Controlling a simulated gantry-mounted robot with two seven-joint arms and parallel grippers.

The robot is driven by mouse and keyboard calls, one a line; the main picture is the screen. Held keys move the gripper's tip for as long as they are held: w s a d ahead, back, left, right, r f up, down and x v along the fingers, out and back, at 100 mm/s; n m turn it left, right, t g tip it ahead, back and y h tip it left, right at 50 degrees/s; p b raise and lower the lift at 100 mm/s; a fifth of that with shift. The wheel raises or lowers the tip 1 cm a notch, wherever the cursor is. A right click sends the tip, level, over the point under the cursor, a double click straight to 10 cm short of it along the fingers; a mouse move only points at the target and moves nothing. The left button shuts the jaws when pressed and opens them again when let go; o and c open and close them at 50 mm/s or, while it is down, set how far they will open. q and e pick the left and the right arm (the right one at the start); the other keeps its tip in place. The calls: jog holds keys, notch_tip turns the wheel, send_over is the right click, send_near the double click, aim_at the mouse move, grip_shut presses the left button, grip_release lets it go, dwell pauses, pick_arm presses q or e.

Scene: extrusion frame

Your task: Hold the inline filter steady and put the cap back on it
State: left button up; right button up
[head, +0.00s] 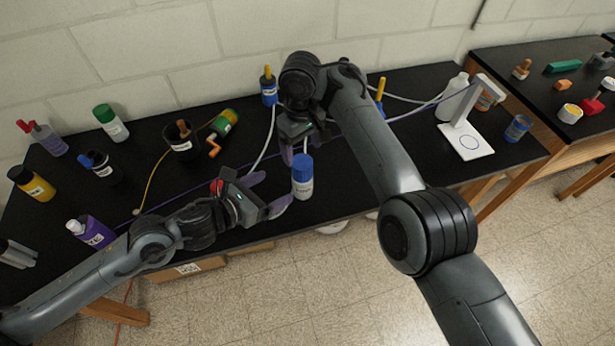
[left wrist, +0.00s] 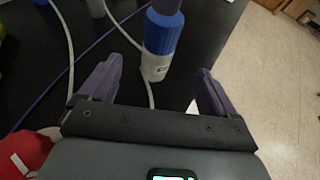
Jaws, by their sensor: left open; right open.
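The inline filter (head: 303,189) stands upright near the table's front edge, a small white labelled body with a blue cap (head: 302,164) at its top. I cannot tell whether the cap is fully seated. In the left wrist view the white body (left wrist: 155,67) and blue cap (left wrist: 163,34) show ahead, between the lines of the fingers. My left gripper (head: 269,192) is open and empty, just left of the filter. My right gripper (head: 296,150) is open, just above and behind the cap; its fingers are partly hidden. A purple finger shows above the cap in the left wrist view.
White and purple tubes cross the black table (head: 345,180). A blue bottle (head: 269,90) stands behind. A black cup (head: 181,141), a green-capped bottle (head: 112,124) and a purple bottle (head: 92,233) stand left. A white stand (head: 465,139) is at right. The front edge is close.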

aim_at(295, 177)
jog(key=shift+s+a, duration=0.15)
pick_arm(q)
jog(key=shift+x, duration=5.3)
jog(key=shift+f, duration=0.1)
